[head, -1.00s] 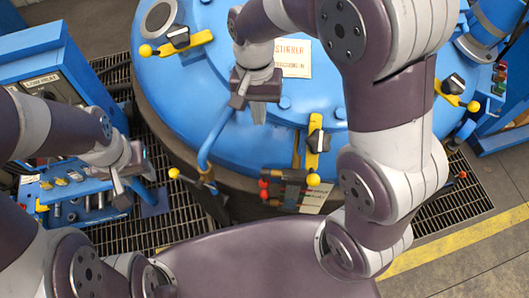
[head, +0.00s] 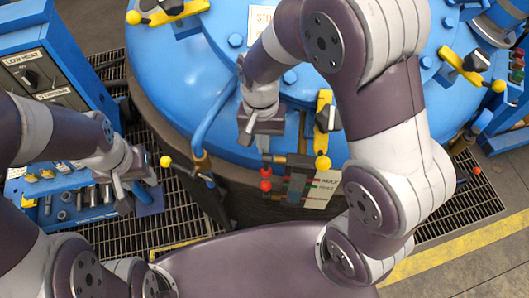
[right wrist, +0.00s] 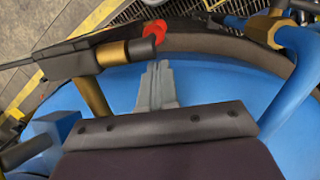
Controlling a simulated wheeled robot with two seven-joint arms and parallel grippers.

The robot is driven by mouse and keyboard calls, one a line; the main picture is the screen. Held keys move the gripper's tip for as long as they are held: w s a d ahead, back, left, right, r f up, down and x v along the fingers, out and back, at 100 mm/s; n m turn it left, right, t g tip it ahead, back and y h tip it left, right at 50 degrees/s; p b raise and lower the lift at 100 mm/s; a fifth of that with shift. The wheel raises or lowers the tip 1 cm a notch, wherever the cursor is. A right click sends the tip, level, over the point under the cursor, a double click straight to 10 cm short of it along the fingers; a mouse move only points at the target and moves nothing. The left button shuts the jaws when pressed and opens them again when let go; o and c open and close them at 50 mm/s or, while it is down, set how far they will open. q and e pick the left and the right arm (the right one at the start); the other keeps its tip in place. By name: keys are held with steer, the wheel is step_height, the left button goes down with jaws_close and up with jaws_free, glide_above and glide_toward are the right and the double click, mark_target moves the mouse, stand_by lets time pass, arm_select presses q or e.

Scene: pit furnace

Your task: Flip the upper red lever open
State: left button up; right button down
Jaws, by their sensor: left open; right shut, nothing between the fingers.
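The upper red lever (head: 266,172) is a small red knob at the left end of a control block (head: 290,180) on the furnace's front side. A second red knob (head: 266,185) sits just below it. My right gripper (head: 246,138) is shut and empty above the blue lid, a little behind and left of the block, apart from the lever. In the right wrist view its grey fingers (right wrist: 156,88) are together, beside a dark bar with a brass part and red pieces (right wrist: 105,42). My left gripper (head: 122,196) is open and empty at the left.
The round blue furnace lid (head: 220,60) carries yellow clamps (head: 323,125) with black knobs. A blue control cabinet (head: 45,70) is at far left. Floor grating (head: 180,215) lies below.

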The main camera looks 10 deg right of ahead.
steer(key=shift+s+f, duration=0.15)
steer(key=shift+f, duration=0.8)
steer(key=shift+s+f, duration=0.15)
steer(key=shift+f, duration=0.8)
